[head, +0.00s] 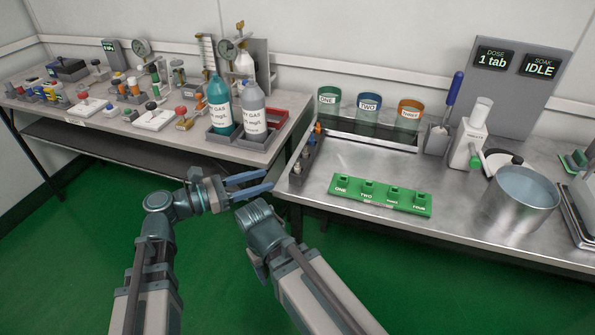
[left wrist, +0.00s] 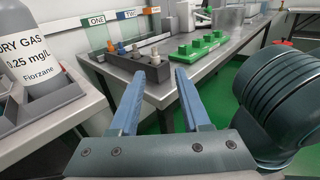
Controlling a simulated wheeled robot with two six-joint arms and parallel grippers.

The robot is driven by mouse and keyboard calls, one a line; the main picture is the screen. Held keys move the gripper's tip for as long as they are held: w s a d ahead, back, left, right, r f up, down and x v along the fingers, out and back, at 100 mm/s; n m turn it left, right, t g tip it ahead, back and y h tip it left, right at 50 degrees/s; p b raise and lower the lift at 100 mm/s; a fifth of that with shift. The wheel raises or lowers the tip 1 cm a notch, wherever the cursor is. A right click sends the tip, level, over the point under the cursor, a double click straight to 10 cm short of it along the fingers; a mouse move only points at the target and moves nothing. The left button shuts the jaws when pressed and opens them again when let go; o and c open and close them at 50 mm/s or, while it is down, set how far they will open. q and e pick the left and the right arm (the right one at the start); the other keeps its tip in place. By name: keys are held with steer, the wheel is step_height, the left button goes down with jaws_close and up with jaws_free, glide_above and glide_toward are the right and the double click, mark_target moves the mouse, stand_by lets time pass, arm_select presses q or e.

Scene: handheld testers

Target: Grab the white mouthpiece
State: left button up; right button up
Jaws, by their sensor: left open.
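A small pale piece that looks like the white mouthpiece (left wrist: 155,56) stands in a dark rack (left wrist: 158,72) in the left wrist view. A blue piece (left wrist: 121,48) and an orange one (left wrist: 109,46) stand in the same rack, farther from me. In the head view the rack (head: 297,172) sits at the left edge of the metal table; the pale piece is too small to make out there. My left gripper (head: 271,181) is open and empty, left of the rack and apart from it. Its fingers (left wrist: 154,82) point towards the rack. My right gripper's fingers do not show.
A green four-slot block (head: 380,207) lies right of the rack. Several labelled cups (head: 368,105) stand behind. A steel pot (head: 520,200) stands at the right. Gas bottles (head: 253,118) stand on the left table. A gap separates the two tables; my right arm is near my left gripper.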

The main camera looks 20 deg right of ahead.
mark_target(298, 171)
arm_select(q)
steer(key=d, duration=0.2)
steer(key=w+d, duration=0.1)
steer(key=d, duration=0.5)
steer(key=shift+w+d+r, duration=0.25)
steer(key=shift+w, duration=0.15)
steer(key=shift+w+d, duration=0.3)
steer(key=shift+d, duration=0.55)
steer(key=shift+w+d, duration=0.25)
steer(key=shift+d, duration=0.55)
steer(key=shift+w+d, duration=0.3)
steer(key=shift+d, duration=0.55)
jaws_close()
